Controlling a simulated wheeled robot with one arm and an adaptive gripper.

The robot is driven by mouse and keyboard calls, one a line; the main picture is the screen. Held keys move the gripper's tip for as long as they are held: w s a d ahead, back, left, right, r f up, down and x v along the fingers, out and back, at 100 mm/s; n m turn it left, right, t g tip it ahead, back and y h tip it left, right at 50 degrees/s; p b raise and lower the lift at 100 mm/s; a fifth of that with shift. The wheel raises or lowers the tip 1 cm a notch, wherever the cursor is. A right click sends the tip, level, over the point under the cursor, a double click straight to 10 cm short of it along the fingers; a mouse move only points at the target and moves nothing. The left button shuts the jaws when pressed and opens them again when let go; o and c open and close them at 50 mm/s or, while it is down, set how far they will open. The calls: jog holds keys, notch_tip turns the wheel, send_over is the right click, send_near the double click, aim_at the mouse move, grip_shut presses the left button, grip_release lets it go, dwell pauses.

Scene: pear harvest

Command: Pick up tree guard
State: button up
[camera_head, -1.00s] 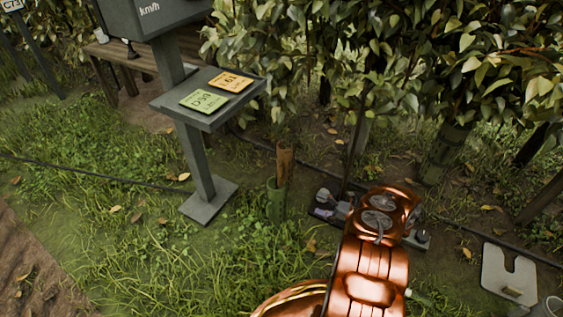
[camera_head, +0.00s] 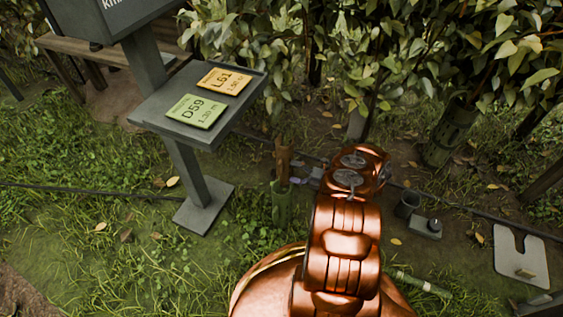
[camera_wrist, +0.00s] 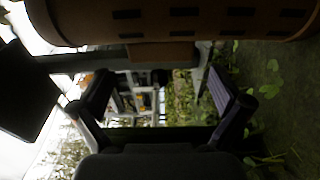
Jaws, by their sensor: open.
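A green tube (camera_head: 282,207) stands upright on the grass left of my arm in the head view, with a brown piece (camera_head: 283,158) rising from its top. Which of these is the tree guard I cannot tell. My gripper shows only in small part just right of the brown piece; my copper arm hides the rest. In the wrist view my gripper (camera_wrist: 160,100) is open, its fingers wide apart with nothing clearly held. A brown slotted cylinder (camera_wrist: 180,20) crosses the top of that view, very close; I cannot match it surely to the brown piece.
A grey stand (camera_head: 195,110) with green and yellow cards is at left. A dark green guard (camera_head: 450,132) surrounds a trunk at right. A greenish rod (camera_head: 421,284) lies beside my arm. A notched pale plate (camera_head: 520,258) lies at right. A thin hose runs along the ground.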

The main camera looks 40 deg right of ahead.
aim_at(281, 171)
jog(key=shift+w+a+f+b, duration=0.15)
jog(key=shift+w+a+b, duration=0.4)
jog(key=shift+a, duration=0.1)
jog(key=b+x, duration=0.2)
jog(key=x, duration=0.1)
jog(key=shift+w+a, duration=0.1)
jog(key=shift+a, duration=0.3)
jog(key=shift+w+a, duration=0.15)
jog(key=shift+w, duration=0.05)
jog(key=shift+c, duration=0.4)
jog(key=c, duration=1)
